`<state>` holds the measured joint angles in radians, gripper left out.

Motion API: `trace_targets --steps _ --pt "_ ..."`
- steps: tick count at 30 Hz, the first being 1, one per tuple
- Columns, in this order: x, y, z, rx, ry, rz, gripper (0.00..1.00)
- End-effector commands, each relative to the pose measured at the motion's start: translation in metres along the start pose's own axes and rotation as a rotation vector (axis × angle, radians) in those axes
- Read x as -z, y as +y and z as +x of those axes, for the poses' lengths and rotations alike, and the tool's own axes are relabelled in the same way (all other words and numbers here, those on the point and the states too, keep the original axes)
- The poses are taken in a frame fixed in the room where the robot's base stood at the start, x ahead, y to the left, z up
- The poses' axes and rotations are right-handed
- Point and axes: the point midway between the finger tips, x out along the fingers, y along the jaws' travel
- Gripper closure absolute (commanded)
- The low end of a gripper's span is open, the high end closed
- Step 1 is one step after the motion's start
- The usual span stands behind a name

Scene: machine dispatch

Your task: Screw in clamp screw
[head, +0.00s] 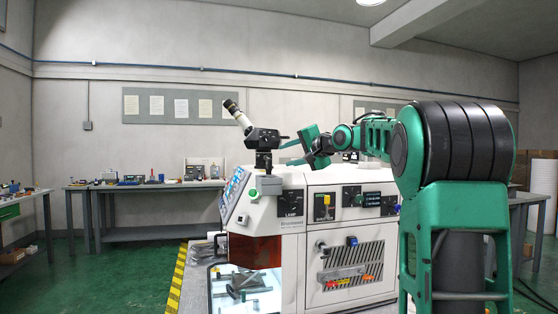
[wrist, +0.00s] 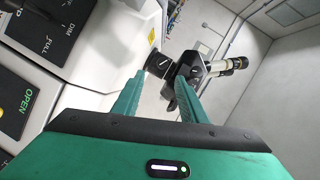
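A microscope-like scope (head: 238,113) with a white tube and dark eyepiece sits tilted in a black holder (head: 262,138) on top of the white machine. In the wrist view the scope (wrist: 228,66) and the black holder (wrist: 159,63) lie beyond my fingertips. My gripper (head: 291,152) is right of the holder, pointing towards it, with a visible space between. In the wrist view my gripper (wrist: 160,80) has its two green fingers apart with nothing held between them. I cannot make out the clamp screw clearly; a small dark part juts from the holder.
The white machine (head: 290,226) stands below the holder, with a control panel (head: 235,192) at its left and switches along its front. A panel marked OPEN (wrist: 22,105) is at the wrist view's left. Benches (head: 150,186) with equipment stand along the back wall.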

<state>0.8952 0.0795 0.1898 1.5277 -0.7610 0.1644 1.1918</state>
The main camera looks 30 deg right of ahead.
Motion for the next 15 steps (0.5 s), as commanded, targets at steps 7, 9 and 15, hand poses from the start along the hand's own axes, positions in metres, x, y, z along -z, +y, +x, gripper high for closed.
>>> trace_targets --steps 7,9,15 --pt "-0.015 -0.018 0.017 -0.136 0.050 -0.444 0.61" --pt "-0.019 -0.024 0.018 -0.183 0.059 -0.575 0.61" --pt "-0.027 -0.039 0.012 -0.309 0.055 -0.900 0.61"
